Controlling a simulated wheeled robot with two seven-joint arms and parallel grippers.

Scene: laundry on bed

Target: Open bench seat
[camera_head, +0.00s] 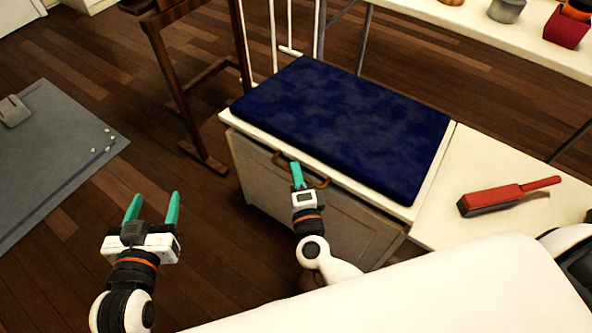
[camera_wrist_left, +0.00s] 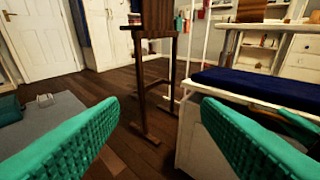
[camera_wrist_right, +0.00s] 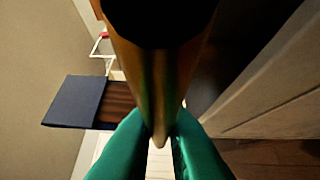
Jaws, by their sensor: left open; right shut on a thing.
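The bench (camera_head: 258,178) is a pale box with a dark blue cushion (camera_head: 340,125) lying on its white top. A brown curved handle (camera_head: 320,184) is at the upper front of the bench. My right gripper (camera_head: 296,172) is shut on this handle. In the right wrist view the handle (camera_wrist_right: 158,75) looms large between the green fingertips, and much of the scene behind is hidden. My left gripper (camera_head: 153,205) is open and empty, out in front of the bench to its left. The bench cushion (camera_wrist_left: 262,88) also shows at right in the left wrist view.
A red brush (camera_head: 505,196) lies on the white surface right of the cushion. A dark wooden stand (camera_head: 175,85) is left of the bench. A grey mat (camera_head: 55,150) lies far left. A white surface (camera_head: 440,295) fills the near right. Wooden floor is clear around my left gripper.

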